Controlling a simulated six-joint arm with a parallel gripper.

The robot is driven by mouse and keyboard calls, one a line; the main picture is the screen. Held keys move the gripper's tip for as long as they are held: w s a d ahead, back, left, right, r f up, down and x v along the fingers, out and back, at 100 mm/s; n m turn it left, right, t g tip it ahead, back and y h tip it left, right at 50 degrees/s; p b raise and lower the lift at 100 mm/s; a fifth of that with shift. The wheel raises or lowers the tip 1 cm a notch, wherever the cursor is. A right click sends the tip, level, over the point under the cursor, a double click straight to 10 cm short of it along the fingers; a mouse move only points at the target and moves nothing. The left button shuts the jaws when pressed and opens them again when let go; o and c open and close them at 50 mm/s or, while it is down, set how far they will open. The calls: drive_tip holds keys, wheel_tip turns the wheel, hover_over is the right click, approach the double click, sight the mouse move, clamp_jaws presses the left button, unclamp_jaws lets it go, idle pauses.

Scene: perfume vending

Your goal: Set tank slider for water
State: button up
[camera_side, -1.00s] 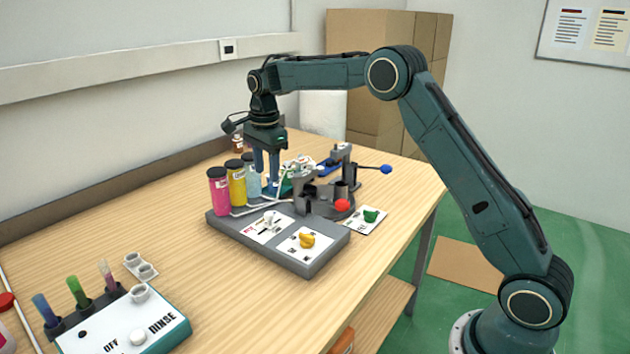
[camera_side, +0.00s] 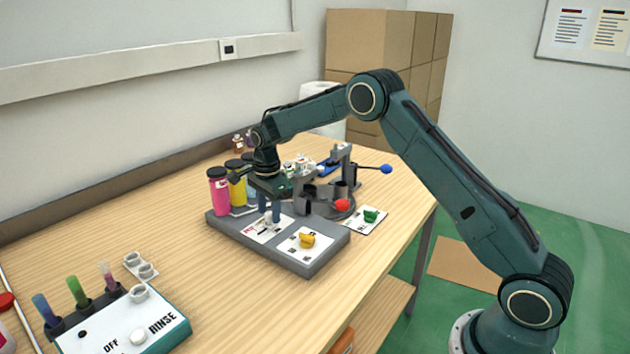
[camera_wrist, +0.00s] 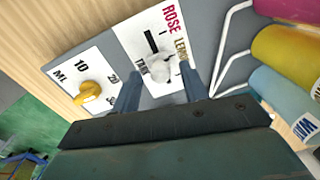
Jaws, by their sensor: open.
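The white tank slider knob (camera_wrist: 163,69) sits in a black slot on a white panel (camera_wrist: 132,33) marked ROSE, LEMON and a third word hidden behind my gripper. In the side view the panel (camera_side: 262,234) is on the grey dispenser base, and my fingers mostly hide the knob. My gripper (camera_wrist: 164,76) is open, pointing down, low over the panel, its two fingers on either side of the knob. I cannot tell whether they touch it. The light-blue tank (camera_wrist: 288,102) bears a partly cut-off label. Pink (camera_side: 219,192) and yellow (camera_side: 236,188) tanks stand beside it.
A yellow dial (camera_side: 307,240) marked in ML is on the same base, right of the slider. A red-knobbed lever (camera_side: 342,205) and a green knob (camera_side: 371,215) lie beyond it. White tubes (camera_wrist: 228,45) run from the tanks. The rinse unit (camera_side: 125,335) is front left.

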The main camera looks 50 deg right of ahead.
drive_tip(key=shift+f, duration=0.15)
clamp_jaws()
drive_tip(key=shift+d, duration=2)
drive_tip(key=shift+c, duration=1.1)
unclamp_jaws()
drive_tip(key=shift+d, duration=0.1)
drive_tip(key=shift+o, duration=1.1)
drive_tip(key=shift+a, duration=0.2)
